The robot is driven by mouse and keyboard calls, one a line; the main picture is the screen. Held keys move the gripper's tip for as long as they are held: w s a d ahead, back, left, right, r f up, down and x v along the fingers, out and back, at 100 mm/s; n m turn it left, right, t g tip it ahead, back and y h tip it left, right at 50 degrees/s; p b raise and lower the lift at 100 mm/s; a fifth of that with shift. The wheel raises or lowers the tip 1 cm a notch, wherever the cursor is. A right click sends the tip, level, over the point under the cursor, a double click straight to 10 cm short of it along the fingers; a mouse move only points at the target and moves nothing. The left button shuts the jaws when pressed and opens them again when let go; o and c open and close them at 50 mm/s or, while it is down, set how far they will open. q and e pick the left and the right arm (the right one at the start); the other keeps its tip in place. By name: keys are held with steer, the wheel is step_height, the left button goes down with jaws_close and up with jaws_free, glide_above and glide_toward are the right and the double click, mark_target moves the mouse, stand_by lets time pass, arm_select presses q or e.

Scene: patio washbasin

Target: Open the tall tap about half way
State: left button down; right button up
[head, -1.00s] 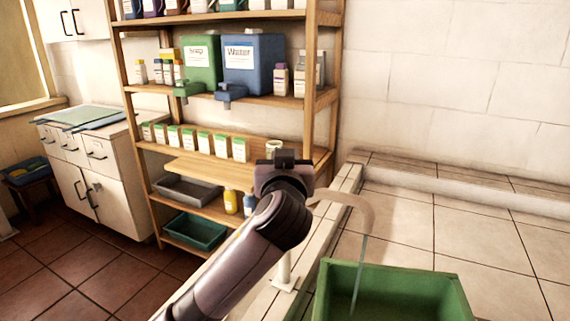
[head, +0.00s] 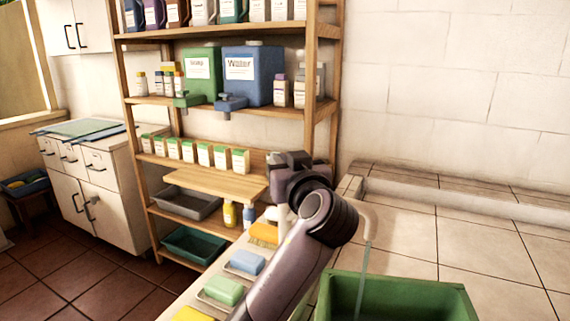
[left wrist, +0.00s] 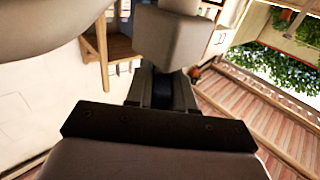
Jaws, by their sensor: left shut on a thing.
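The tall tap shows mainly by its beige spout (head: 368,222), which comes out from behind my left arm in the head view. A thin stream of water (head: 362,280) runs from it into the green basin (head: 440,288) below. My left gripper (head: 292,168) is at the top of the tap, left of the spout. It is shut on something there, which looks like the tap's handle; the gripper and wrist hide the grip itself. The left wrist view shows mostly my gripper's dark body and does not show the handle clearly. My right gripper is not in view.
Soap bars, green (head: 223,290), blue (head: 246,262) and orange (head: 264,234), lie along the ledge beside my left arm. A wooden shelf (head: 322,70) with bottles and canisters stands behind. The tiled counter (head: 480,235) to the right is clear.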

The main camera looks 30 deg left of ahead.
arm_select(q)
steer(key=c, duration=1.1)
jaws_free()
steer(key=shift+o, duration=0.2)
steer(key=b+v, duration=0.1)
steer(key=v, duration=0.6)
steer(key=shift+b, duration=0.35)
steer(key=shift+s+d, duration=0.15)
